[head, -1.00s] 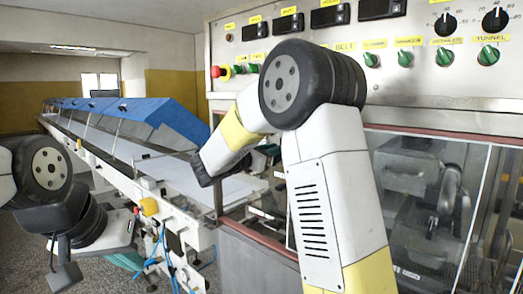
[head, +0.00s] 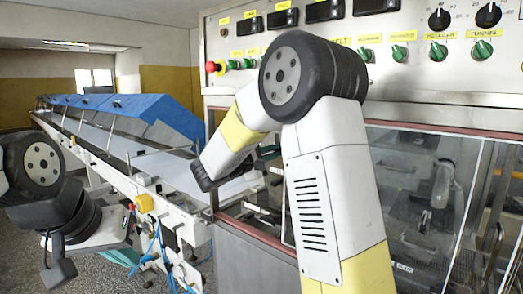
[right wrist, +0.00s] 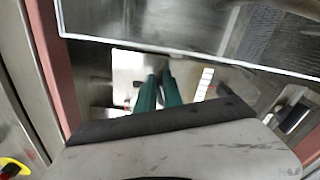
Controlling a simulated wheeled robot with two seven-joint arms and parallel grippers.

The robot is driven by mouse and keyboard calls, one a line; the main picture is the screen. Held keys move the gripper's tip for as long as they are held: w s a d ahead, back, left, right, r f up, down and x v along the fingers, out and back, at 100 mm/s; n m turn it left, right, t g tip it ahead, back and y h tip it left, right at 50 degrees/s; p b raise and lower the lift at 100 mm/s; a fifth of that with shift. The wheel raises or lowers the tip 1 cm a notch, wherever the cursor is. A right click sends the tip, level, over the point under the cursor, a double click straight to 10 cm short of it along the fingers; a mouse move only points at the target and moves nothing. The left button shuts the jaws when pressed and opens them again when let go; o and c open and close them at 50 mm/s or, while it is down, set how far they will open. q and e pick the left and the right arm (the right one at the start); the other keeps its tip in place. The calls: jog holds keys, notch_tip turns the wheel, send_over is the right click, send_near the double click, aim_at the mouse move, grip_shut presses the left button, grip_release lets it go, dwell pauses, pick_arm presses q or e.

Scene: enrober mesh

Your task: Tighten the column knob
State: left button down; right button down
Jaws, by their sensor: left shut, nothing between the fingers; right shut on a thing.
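My right gripper (right wrist: 158,80) shows in the right wrist view as two teal fingers close together. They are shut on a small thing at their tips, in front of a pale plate. That thing, which I take to be the column knob, is too small and too covered to make out. In the head view my right arm crosses the middle and bends down to the left; its fingers cannot be made out there. My left gripper (head: 60,271) hangs at the lower left in the head view, shut and empty, well apart from the machine.
A control panel (head: 408,75) with green knobs, black dials and a red stop button (head: 213,67) is above. A glazed enclosure (head: 425,165) stands at the right. A long conveyor (head: 120,145) with blue covers (head: 155,110) runs away left. Blue hoses (head: 160,250) hang beneath it.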

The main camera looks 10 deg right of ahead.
jog(key=shift+a+f+m, duration=0.1)
jog(key=shift+f+m, duration=0.3)
jog(key=shift+m, duration=0.65)
jog(key=shift+f+m, duration=0.4)
jog(key=shift+m, duration=0.65)
jog(key=c, duration=1.5)
grip_release()
jog(key=shift+w+r, duration=0.1)
jog(key=shift+r, duration=0.05)
jog(key=v, duration=0.8)
